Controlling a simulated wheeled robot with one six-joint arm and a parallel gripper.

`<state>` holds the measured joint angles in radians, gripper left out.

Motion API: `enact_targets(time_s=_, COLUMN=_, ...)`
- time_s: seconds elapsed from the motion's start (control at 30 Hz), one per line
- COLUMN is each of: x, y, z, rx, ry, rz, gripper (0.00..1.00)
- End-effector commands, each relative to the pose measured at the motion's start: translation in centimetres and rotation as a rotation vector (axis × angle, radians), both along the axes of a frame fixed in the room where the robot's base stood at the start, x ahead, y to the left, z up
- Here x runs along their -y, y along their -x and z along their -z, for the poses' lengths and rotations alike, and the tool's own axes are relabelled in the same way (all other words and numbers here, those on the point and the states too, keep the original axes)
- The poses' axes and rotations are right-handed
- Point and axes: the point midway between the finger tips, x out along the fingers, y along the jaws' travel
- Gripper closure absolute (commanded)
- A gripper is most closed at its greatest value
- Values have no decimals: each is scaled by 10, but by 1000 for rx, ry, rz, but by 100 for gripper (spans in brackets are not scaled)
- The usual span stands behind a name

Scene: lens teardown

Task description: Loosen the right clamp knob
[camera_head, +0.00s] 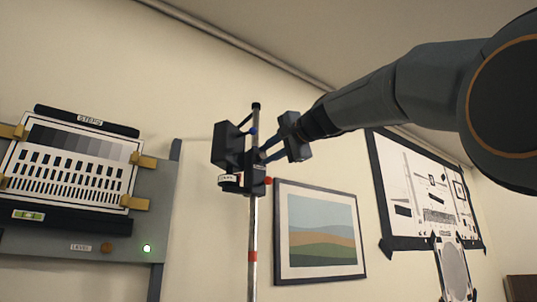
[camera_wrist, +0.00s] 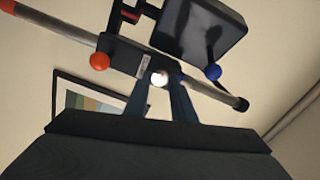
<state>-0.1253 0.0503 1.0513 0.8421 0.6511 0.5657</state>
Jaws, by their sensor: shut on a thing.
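A black clamp block (camera_head: 254,175) sits on an upright metal pole (camera_head: 253,225) in the head view. It carries a dark box-shaped head (camera_head: 228,146). An orange-red knob (camera_head: 268,181) is on the clamp's lower right, and a blue knob (camera_head: 253,130) is higher up. In the wrist view the orange-red knob (camera_wrist: 99,61) is at left and the blue knob (camera_wrist: 212,71) at right. A pale round knob (camera_wrist: 159,77) lies between them. My gripper (camera_wrist: 167,82) is shut on this pale knob at the clamp. In the head view my gripper (camera_head: 264,155) reaches the clamp from the right and hides the pale knob.
A grey board (camera_head: 70,246) with a test chart (camera_head: 73,160) and a lit green lamp (camera_head: 147,249) stands at left. A framed landscape picture (camera_head: 320,232) hangs behind the pole. A large chart (camera_head: 425,190) hangs at right. The pole's surroundings look open.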

Motion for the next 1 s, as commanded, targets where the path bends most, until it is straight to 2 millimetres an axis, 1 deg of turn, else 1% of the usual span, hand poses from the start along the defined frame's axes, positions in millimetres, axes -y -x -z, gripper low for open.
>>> enact_targets(time_s=0.17, x=0, y=1, z=-1, rx=2, ry=0, rz=-1, gripper=99)
enact_targets(time_s=0.2, x=0, y=1, z=-1, rx=2, ry=0, rz=-1, gripper=70)
enact_targets(time_s=0.27, x=0, y=1, z=-1, rx=2, ry=0, rz=-1, gripper=60)
enact_targets(time_s=0.3, x=0, y=1, z=-1, rx=1, ry=-1, rz=0, gripper=58)
enact_targets(time_s=0.57, x=1, y=1, z=0, rx=1, ry=-1, rz=1, gripper=58)
enact_targets(time_s=0.67, x=4, y=5, z=0, rx=1, ry=-1, rz=2, gripper=58)
enact_targets(time_s=1.0, x=34, y=48, z=1, rx=2, ry=0, rz=4, gripper=58)
